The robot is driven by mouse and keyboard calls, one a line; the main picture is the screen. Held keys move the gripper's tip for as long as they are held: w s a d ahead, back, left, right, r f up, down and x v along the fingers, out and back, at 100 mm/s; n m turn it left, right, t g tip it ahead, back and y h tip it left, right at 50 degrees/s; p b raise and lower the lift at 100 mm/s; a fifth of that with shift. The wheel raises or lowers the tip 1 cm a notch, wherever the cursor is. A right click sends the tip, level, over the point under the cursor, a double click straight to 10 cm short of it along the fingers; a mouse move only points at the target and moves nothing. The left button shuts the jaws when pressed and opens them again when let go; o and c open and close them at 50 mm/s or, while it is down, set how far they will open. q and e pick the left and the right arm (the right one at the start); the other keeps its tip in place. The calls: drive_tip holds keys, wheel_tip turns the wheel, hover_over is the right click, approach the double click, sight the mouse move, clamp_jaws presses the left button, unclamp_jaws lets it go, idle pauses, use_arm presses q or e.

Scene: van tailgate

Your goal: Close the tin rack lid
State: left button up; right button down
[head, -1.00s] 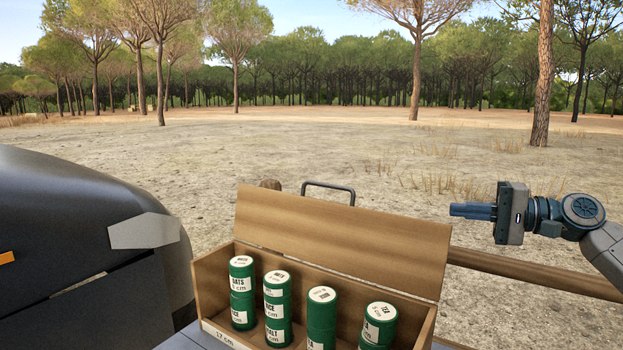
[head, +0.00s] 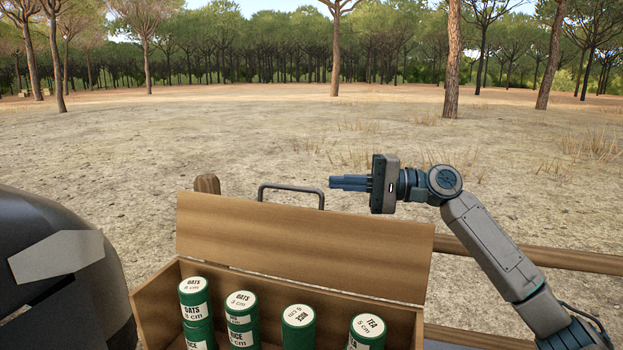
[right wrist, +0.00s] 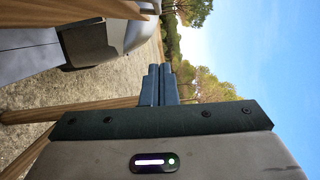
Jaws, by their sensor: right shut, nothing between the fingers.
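The wooden tin rack (head: 155,306) stands at the bottom of the head view. Its lid (head: 300,243) is open and stands up, leaning back, along the rear edge. A dark metal handle (head: 291,188) shows above the lid's top edge. Several green tins with white labels, such as this front-right tin (head: 367,333), stand in stacks inside. My right gripper (head: 332,183) is shut and empty, just right of the handle and above the lid's right half, apparently not touching either. It also shows in the right wrist view (right wrist: 157,72). My left gripper is out of view.
A wooden rail (head: 545,257) runs behind the rack to the right, with a rounded post end (head: 207,184) at the left. A dark rounded body (head: 60,280) fills the lower left. Open dry ground and trees lie beyond.

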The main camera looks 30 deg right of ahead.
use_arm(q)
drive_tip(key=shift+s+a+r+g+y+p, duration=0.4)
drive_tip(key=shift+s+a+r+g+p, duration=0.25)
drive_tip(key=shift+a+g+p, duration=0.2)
use_arm(e)
drive_tip(key=a, duration=0.7)
drive_tip(key=shift+r, duration=0.15)
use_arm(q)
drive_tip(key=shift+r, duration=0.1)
use_arm(e)
drive_tip(key=shift+a+r, duration=0.1)
